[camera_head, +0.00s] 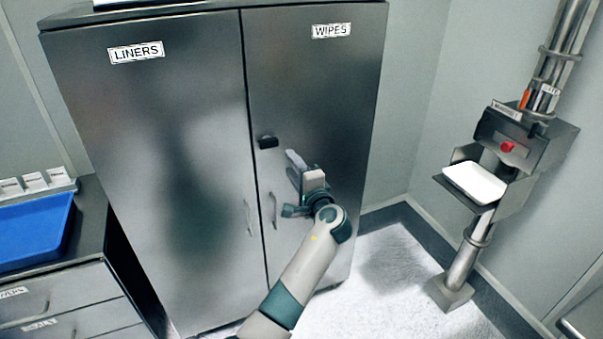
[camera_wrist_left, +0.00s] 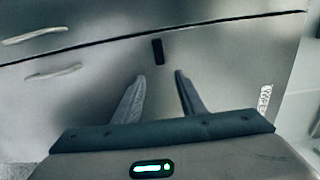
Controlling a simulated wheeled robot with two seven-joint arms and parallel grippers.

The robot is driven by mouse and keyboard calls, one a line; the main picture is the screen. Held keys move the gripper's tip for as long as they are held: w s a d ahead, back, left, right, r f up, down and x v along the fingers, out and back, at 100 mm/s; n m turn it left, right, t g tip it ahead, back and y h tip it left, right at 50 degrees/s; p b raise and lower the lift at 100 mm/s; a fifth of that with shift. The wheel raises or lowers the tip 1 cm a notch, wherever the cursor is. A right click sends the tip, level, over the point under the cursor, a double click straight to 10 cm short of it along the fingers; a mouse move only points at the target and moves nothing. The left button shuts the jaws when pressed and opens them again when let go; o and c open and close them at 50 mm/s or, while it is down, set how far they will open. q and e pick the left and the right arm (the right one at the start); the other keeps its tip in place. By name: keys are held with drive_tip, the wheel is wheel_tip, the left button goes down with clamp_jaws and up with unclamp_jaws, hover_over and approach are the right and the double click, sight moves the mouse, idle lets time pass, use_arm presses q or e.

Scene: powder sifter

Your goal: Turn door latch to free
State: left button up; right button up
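The door latch (camera_head: 268,142) is a small black bar on the right cabinet door (camera_head: 315,90), close beside the seam between the two doors. It lies crosswise to the seam. In the left wrist view the latch (camera_wrist_left: 158,51) appears just beyond and between my fingertips, with a gap to them. My left gripper (camera_head: 293,158) is in front of the right door, a little right of and below the latch. In the left wrist view its two fingers (camera_wrist_left: 160,77) are spread with nothing between them. Both doors look shut. My right gripper is not in view.
The left door (camera_head: 150,150) is labelled LINERS, the right WIPES. Door handles (camera_head: 272,210) sit below the latch by the seam. A blue tray (camera_head: 35,232) rests on the drawer unit at left. A steel post machine (camera_head: 520,145) with a white tray stands right. Floor between is clear.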

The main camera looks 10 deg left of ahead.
use_arm(q)
drive_tip(key=v, duration=0.6)
drive_tip(key=shift+p, duration=0.4)
